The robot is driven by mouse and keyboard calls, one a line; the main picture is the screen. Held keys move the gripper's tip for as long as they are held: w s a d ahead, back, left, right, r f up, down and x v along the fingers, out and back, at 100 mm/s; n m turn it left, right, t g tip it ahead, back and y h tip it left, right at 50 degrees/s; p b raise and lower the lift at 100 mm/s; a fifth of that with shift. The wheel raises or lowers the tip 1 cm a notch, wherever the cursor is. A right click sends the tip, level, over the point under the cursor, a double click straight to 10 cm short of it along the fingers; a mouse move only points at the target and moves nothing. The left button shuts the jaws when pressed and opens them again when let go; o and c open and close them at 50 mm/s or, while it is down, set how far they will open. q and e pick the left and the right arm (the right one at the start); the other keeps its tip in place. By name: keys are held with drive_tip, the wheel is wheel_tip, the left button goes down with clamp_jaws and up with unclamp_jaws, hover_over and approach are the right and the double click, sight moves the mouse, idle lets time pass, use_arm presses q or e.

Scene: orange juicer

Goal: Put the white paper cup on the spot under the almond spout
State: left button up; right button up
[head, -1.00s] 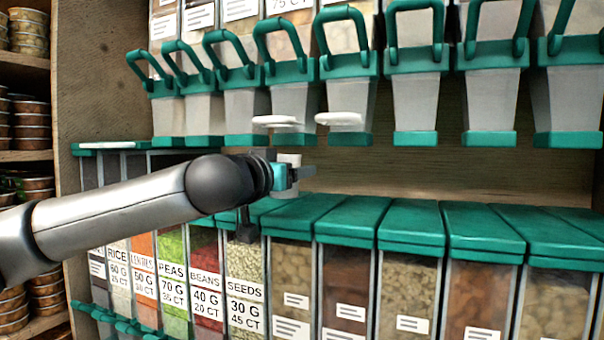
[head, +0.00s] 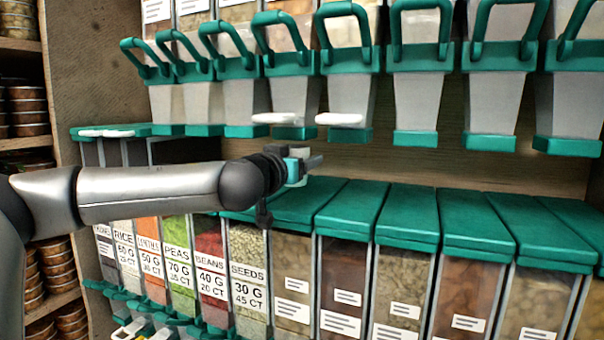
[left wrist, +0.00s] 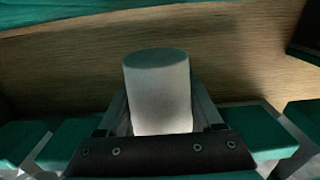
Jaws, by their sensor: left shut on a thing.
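My left gripper (head: 308,167) is shut on the white paper cup (head: 297,172), in the gap between the upper dispensers and the lower bins. In the left wrist view the cup (left wrist: 160,92) stands upright between the two fingers, with its darker top facing up. In the head view the gripper and arm partly hide the cup. The upper dispensers have clear spouts with green bottoms, such as this spout (head: 345,100) above and right of the gripper. I cannot read which one is almond. My right gripper is not in view.
Green-lidded bins (head: 345,207) stand in a row just below the gripper. White flat discs (head: 339,119) show at two spouts above it. A wooden back panel (head: 420,165) lies behind the gap, which is clear to the right. Stacked tins (head: 28,105) fill shelves at far left.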

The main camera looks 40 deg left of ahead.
use_arm(q)
drive_tip(key=shift+w+d, duration=0.1)
drive_tip(key=shift+w, duration=0.1)
drive_tip(key=shift+f+p, duration=0.35)
drive_tip(key=shift+f, duration=1.45)
drive_tip(key=shift+f, duration=0.15)
drive_tip(key=o, duration=1)
drive_tip(key=shift+b, duration=0.3)
drive_tip(key=shift+c, duration=0.2)
drive_tip(key=o, duration=0.5)
